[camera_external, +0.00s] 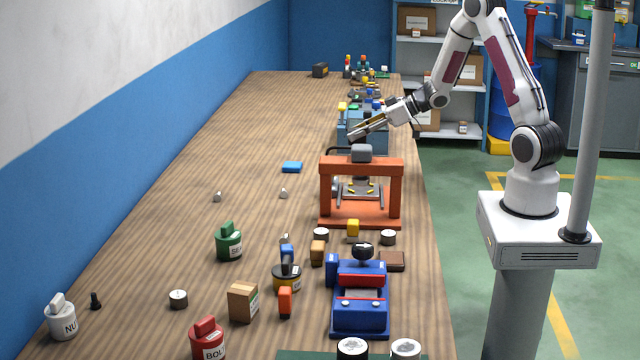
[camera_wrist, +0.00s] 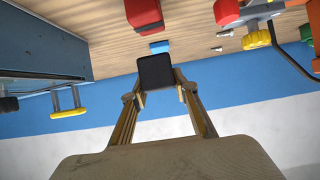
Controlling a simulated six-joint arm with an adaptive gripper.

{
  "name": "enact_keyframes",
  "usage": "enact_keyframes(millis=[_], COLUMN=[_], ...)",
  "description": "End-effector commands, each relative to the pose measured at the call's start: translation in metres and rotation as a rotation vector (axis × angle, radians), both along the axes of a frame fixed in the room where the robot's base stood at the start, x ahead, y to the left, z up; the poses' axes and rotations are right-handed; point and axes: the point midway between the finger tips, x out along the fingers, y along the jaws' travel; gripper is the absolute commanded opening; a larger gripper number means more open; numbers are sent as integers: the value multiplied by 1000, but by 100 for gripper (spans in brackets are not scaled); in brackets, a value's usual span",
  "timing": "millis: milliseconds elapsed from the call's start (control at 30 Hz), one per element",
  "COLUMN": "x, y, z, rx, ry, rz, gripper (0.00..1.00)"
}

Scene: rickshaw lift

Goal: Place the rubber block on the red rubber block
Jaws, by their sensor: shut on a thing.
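My gripper (camera_external: 354,134) reaches in from the right, above and behind the orange-red press frame. In the wrist view my gripper (camera_wrist: 157,85) is shut on a black block (camera_wrist: 157,72), the rubber block, held between the fingertips. In the external view the held block is hard to make out. A red block (camera_wrist: 142,14) shows beyond it at the top of the wrist view, apart from the held block. I cannot tell for sure that this is the red rubber block, and I cannot pick it out in the external view.
The orange-red press frame (camera_external: 327,190) stands below my gripper, with a blue machine (camera_external: 375,138) behind. Several canisters, blocks and a blue-red device (camera_external: 360,317) stand nearer. The table's left middle is mostly clear.

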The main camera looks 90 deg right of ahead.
Motion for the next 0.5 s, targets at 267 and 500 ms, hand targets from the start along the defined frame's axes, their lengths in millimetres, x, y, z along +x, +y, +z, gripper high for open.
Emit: enact_keyframes(millis=[267,500], x=[0,0], y=[0,0], z=[-5,-7], rx=[0,1], ry=[-1,0], rz=[0,0], gripper=[5,5])
